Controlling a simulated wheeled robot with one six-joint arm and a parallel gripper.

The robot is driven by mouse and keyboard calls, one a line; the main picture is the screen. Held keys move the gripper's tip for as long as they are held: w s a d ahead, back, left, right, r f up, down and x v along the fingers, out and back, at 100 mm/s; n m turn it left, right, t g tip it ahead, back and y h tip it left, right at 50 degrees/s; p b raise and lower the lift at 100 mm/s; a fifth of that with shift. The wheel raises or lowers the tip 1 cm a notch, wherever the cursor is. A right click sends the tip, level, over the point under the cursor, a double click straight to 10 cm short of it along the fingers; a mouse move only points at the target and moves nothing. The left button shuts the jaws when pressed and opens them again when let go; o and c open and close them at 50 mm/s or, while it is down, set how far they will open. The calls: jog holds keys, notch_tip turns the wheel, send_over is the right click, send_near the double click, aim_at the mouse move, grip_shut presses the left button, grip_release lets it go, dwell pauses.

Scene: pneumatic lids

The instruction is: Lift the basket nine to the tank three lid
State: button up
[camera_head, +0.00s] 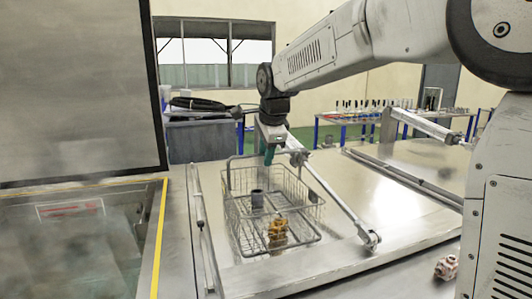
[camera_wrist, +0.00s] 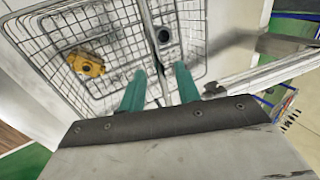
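A wire basket (camera_head: 272,205) stands on a flat metal lid (camera_head: 395,205) in the middle of the head view. It holds a dark cylinder (camera_head: 257,199) and a yellow-brass part (camera_head: 278,232). The basket mesh (camera_wrist: 110,42) fills the upper part of the wrist view, with the brass part (camera_wrist: 86,64) and cylinder (camera_wrist: 164,36) inside. My gripper (camera_head: 268,155) is above the basket's far side, pointing down at its raised handle. In the wrist view, the teal fingers of my gripper (camera_wrist: 160,72) are apart, with the handle bar running between them. Contact with the bar cannot be told.
An open tank with a yellow edge (camera_head: 158,240) lies at the left, below a raised grey panel (camera_head: 75,85). A pneumatic cylinder (camera_head: 335,205) runs close along the basket's right side. A small metal fitting (camera_head: 446,267) lies at the lower right.

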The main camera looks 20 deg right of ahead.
jog(key=shift+f, duration=0.15)
jog(key=s+r, duration=0.3)
jog(key=r, duration=1.6)
jog(key=shift+r, duration=0.15)
jog(key=shift+s, duration=0.1)
dwell(0.4)
